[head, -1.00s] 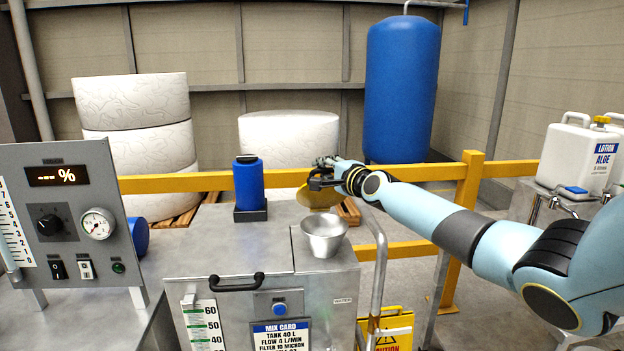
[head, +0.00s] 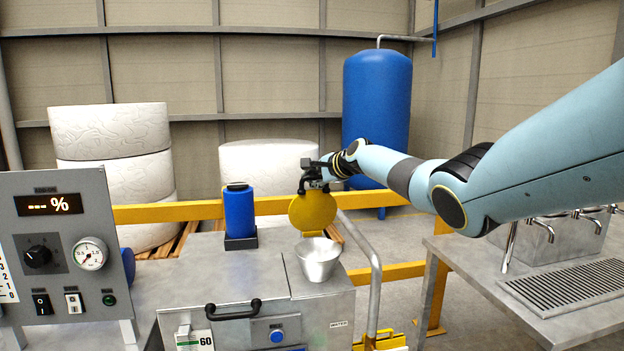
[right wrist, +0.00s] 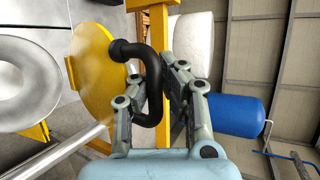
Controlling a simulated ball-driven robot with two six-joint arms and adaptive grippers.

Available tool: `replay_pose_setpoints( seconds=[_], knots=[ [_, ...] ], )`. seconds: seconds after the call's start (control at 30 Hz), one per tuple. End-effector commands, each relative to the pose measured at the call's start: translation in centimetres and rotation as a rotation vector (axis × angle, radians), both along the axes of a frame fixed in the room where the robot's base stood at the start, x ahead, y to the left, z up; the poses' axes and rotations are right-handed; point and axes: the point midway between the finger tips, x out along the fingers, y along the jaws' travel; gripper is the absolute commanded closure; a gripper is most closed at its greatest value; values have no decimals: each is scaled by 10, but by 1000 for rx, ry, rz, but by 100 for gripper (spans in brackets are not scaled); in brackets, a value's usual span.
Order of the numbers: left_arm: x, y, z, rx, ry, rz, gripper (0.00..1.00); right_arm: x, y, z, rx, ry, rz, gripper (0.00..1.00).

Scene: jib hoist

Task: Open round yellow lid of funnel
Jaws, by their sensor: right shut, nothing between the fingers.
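The round yellow lid (head: 313,211) stands raised and upright behind the metal funnel (head: 318,261), whose open mouth shows on the tank top. My right gripper (head: 312,181) is shut at the lid's upper edge. In the right wrist view the lid (right wrist: 103,62) is at the left, with its curved black handle (right wrist: 154,72) in front of the fingers (right wrist: 166,68). The handle overlaps the fingers in the picture, but nothing is clamped between them. The funnel rim (right wrist: 28,75) shows at the far left there. My left gripper is out of view.
A blue canister (head: 239,213) stands on the tank top (head: 205,262), left of the funnel. A bent metal rail (head: 375,285) rises to the right. A yellow barrier (head: 270,206) runs behind. A control panel (head: 60,245) is at the left.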

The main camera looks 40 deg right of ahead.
Motion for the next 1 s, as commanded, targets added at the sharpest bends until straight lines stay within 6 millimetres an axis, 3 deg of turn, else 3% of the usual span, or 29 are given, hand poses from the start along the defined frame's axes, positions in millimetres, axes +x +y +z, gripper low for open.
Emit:
replay_pose_setpoints(
  seconds=[0.5, 0.77, 1.0],
  knots=[
    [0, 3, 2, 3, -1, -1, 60, 2, -2, 6, 6, 4, -2, 100],
    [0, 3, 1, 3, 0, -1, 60, 2, -1, 4, 7, 7, -1, 66],
    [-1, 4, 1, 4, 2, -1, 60, 1, 0, 2, 9, 11, 0, 64]
  ],
)
